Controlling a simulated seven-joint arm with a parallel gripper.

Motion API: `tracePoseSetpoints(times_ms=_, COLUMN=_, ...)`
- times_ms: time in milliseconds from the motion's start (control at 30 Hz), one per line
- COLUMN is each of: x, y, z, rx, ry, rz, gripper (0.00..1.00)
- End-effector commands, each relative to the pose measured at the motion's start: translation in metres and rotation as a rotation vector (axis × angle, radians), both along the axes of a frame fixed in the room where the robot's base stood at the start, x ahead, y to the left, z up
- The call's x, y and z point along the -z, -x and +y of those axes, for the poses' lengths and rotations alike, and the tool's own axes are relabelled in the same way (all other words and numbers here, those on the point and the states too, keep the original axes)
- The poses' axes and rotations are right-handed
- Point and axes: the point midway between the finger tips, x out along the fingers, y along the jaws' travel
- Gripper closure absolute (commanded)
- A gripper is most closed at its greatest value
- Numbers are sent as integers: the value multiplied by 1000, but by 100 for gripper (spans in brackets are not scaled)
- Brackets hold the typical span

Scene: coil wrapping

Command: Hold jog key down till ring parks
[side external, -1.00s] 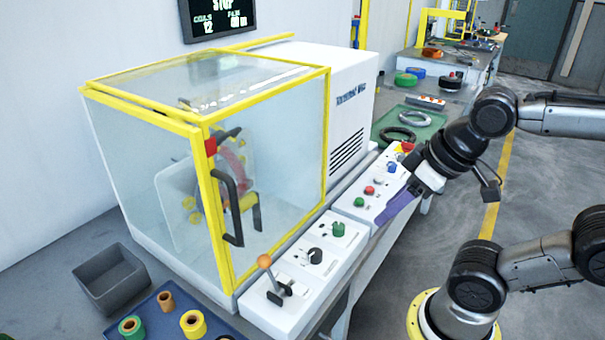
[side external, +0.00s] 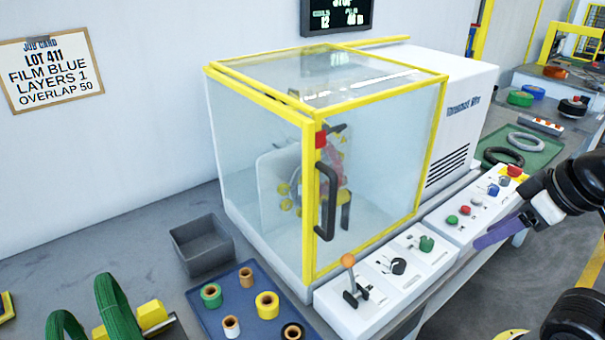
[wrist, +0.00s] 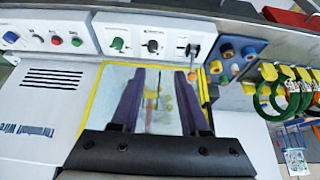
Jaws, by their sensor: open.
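The white control panel (side external: 470,212) beside the machine carries green (side external: 452,219), red (side external: 465,210) and blue (side external: 492,190) buttons. I cannot read which one is the jog key. The ring (side external: 333,165) shows partly as a reddish arc behind the clear guard; its exact position is unclear. My gripper (side external: 482,241) has purple fingers beside the panel's front edge, apart from the buttons. In the wrist view my gripper (wrist: 160,75) is open and empty, its fingers spread over the clear guard. The button panel (wrist: 45,22) is at upper left there.
The yellow-framed guard (side external: 270,85) looks closed, with a black handle (side external: 327,202). A nearer panel has an orange-knobbed lever (side external: 348,261), a black knob (side external: 398,266) and a green knob (side external: 426,243). A blue tray (side external: 250,310) holds several rolls. A grey bin (side external: 201,246) stands beside it.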

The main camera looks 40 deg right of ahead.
Motion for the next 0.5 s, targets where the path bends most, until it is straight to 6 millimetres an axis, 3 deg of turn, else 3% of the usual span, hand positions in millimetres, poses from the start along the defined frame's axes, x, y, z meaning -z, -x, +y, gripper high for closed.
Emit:
tracePoseSetpoints(times_ms=33, x=0, y=0, z=0, rx=0, ry=0, rz=0, gripper=66)
tracePoseSetpoints(times_ms=233, x=0, y=0, z=0, rx=0, ry=0, rz=0, gripper=100)
tracePoseSetpoints(times_ms=500, x=0, y=0, z=0, rx=0, ry=0, rz=0, gripper=100)
